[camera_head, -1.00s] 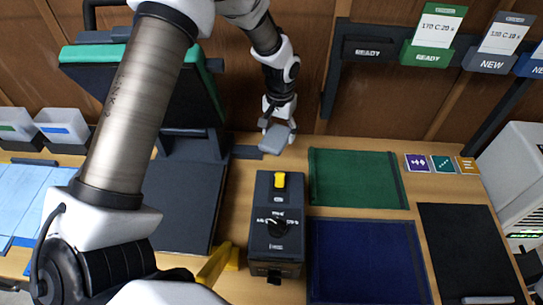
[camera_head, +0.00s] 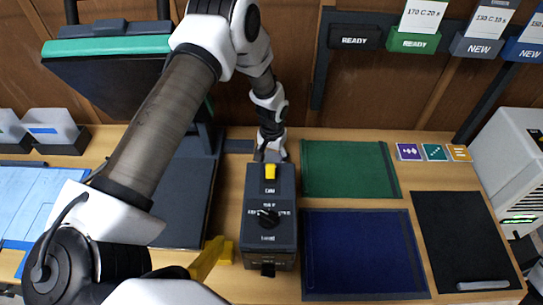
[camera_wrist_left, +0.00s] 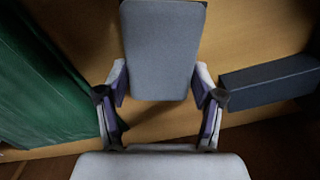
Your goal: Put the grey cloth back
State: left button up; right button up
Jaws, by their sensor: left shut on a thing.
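The grey cloth shows in the left wrist view as a flat, pale grey rounded rectangle (camera_wrist_left: 162,50) between the two fingers. My left gripper (camera_wrist_left: 160,92) is shut on it near its lower end. In the head view my left gripper (camera_head: 270,152) points down just behind the dark control box, left of the green mat. There the cloth is mostly hidden by the gripper and the box. I cannot tell whether it touches the table. My right gripper is not in view.
The control box (camera_head: 268,215) has a yellow switch and a knob. A green mat (camera_head: 348,170), a blue mat (camera_head: 360,255) and a black mat (camera_head: 460,245) lie to the right. A low dark block (camera_wrist_left: 270,80) lies near the gripper. Hanging tags line the wall.

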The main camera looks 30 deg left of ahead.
pick_arm(q)
jog(key=shift+f, duration=0.15)
jog(key=o, duration=0.8)
jog(key=shift+o, duration=1.1)
jog(key=shift+w, duration=0.15)
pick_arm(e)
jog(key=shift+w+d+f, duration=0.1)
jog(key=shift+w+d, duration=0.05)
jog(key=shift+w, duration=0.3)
